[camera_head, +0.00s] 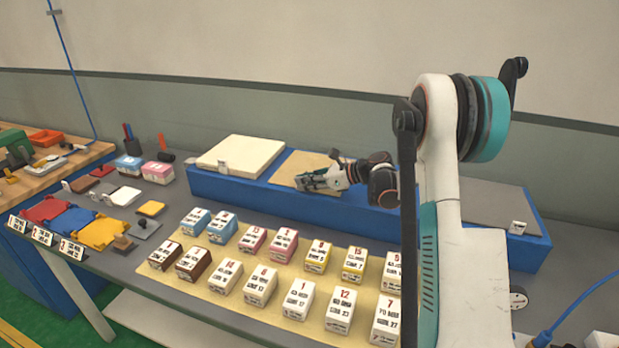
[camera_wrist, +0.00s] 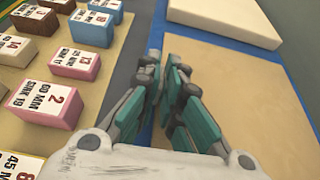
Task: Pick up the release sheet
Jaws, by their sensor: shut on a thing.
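The release sheet is a thin tan square (camera_head: 291,165) lying on the blue platform, right of a thick cream slab. It fills the right of the wrist view (camera_wrist: 225,88). My gripper (camera_head: 305,181) is at the sheet's front edge, with its fingers closed on that edge. In the wrist view, the teal-padded fingers (camera_wrist: 169,88) straddle the edge near the blue rim. The exact contact at the fingertips is hidden by the fingers. The sheet looks flat on the platform.
The cream slab (camera_head: 240,155) lies on the blue platform (camera_head: 240,190) beside the sheet. Several labelled blocks (camera_head: 297,299) stand in rows on a beige mat in front. A grey pad (camera_head: 488,205) lies at the platform's right end. Coloured trays (camera_head: 72,221) sit at left.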

